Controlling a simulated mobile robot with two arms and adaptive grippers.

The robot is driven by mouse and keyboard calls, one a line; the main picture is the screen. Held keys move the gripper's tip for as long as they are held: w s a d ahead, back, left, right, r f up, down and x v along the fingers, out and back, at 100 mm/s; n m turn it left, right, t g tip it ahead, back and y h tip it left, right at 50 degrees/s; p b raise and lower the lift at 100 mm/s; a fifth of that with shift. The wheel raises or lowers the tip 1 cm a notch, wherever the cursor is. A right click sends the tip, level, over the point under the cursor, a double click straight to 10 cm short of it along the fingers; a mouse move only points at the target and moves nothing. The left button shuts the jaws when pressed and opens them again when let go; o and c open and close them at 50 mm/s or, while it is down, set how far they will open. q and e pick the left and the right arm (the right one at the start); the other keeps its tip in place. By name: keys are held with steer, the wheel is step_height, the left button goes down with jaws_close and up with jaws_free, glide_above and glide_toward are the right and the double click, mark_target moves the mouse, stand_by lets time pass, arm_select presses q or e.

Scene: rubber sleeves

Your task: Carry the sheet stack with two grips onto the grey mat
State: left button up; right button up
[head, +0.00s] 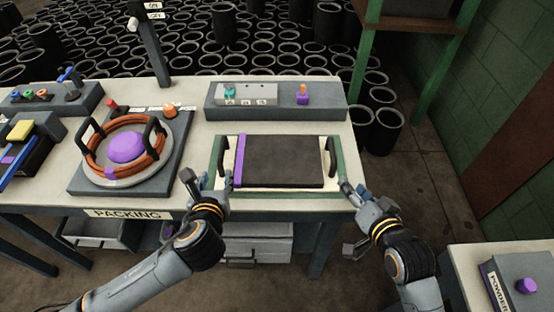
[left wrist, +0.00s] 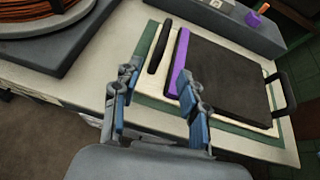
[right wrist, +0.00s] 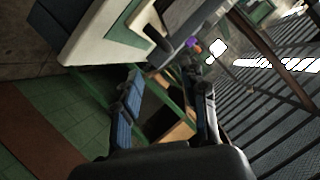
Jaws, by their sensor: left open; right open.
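The sheet stack (head: 285,160) is a flat dark block with a purple strip along its left side. It lies on a cream board (head: 227,150) with a black handle at each end, over a green mat (head: 350,160). The stack also shows in the left wrist view (left wrist: 220,75). My left gripper (head: 216,182) is open and empty at the board's front left corner, near the left handle (head: 221,152). My right gripper (head: 348,218) is open and empty off the front right corner, near the right handle (head: 333,157). I cannot surely identify a grey mat.
A grey slab (head: 84,185) at left bears a round tray with an orange coil and purple dome. A grey block (head: 330,98) with small parts stands behind the stack. A side table (head: 470,265) stands at the lower right. Black sleeves cover the floor behind.

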mark_target(222, 151)
arm_select(q)
steer(key=m, duration=0.1)
steer(key=w+r+m, duration=0.1)
steer(key=shift+m+t, duration=0.4)
arm_select(e)
steer(key=shift+w+a+r+t, duration=0.1)
steer(key=shift+w+r+t, duration=0.3)
steer(key=shift+w+r, duration=0.15)
arm_select(q)
steer(key=x, duration=1.4)
arm_select(e)
steer(key=x, duration=1.3)
steer(key=shift+w+a+f, duration=0.15)
steer(key=shift+w+a, duration=0.05)
steer(key=shift+w, duration=0.1)
arm_select(q)
steer(key=shift+s, duration=0.1)
steer(key=shift+c, duration=0.5)
arm_select(e)
steer(key=shift+c, duration=0.5)
arm_select(q)
jaws_close()
arm_select(e)
jaws_close()
